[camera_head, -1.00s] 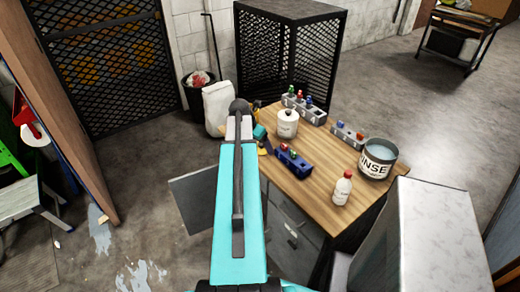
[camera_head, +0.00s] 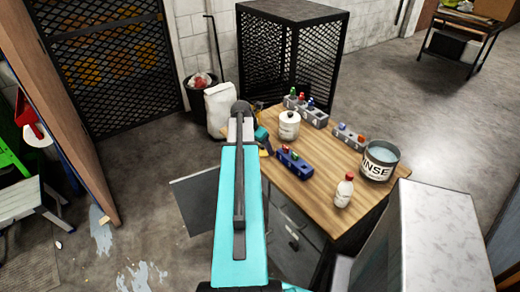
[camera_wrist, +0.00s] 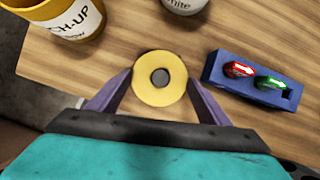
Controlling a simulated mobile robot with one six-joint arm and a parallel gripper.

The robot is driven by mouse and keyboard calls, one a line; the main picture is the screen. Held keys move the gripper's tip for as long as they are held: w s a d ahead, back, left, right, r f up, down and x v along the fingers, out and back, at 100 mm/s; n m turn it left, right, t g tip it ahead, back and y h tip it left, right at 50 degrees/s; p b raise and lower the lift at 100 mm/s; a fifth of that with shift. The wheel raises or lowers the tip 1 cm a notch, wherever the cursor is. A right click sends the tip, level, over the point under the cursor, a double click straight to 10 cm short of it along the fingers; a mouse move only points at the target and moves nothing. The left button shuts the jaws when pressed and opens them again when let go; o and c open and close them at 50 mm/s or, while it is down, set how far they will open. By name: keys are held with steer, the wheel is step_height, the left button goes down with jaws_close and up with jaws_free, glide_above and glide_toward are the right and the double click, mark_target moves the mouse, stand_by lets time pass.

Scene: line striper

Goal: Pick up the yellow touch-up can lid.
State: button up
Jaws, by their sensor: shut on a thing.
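The yellow touch-up can lid (camera_wrist: 147,92) is a round yellow disc with a dark grey knob in its middle. In the wrist view it sits between the two purple fingers of my gripper (camera_wrist: 158,90), which are shut on it from left and right. Wood tabletop shows behind the lid; I cannot tell how high above it the lid is. The yellow touch-up can (camera_wrist: 75,20) stands at the upper left of the wrist view, apart from the lid. In the head view my arm hides the lid and most of the gripper.
A blue holder (camera_wrist: 225,82) with a red and a green piece is close right of my gripper. On the wooden table (camera_head: 315,190) stand a white pot (camera_head: 289,126), a grey block (camera_head: 315,115), a rinse bucket (camera_head: 367,168) and a red-capped bottle (camera_head: 343,191).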

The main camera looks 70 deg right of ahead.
mark_target(261, 147)
steer(key=shift+r, duration=0.1)
steer(key=shift+r+b, duration=0.75)
steer(key=shift+r, duration=0.8)
steer(key=a, duration=0.2)
steer(key=s+a+b, duration=0.1)
steer(key=a, duration=0.2)
steer(key=s+a+b, duration=0.1)
steer(key=a, duration=0.1)
steer(key=shift+s+a+r, duration=0.2)
steer(key=shift+r, duration=0.15)
steer(key=shift+s+a+b, duration=0.1)
steer(key=shift+a+b, duration=0.25)
steer(key=a+b, duration=0.1)
steer(key=b, duration=0.1)
steer(key=a+b, duration=0.1)
steer(key=b, duration=0.2)
steer(key=shift+s, duration=0.35)
steer(key=shift+b, duration=0.5)
steer(key=b, duration=0.3)
steer(key=shift+a, duration=0.25)
steer(key=b, duration=0.3)
steer(key=a+b, duration=0.1)
steer(key=b, duration=0.3)
steer(key=shift+s+a+r, duration=0.1)
steer(key=shift+s+a, duration=0.15)
steer(key=shift+s, duration=0.05)
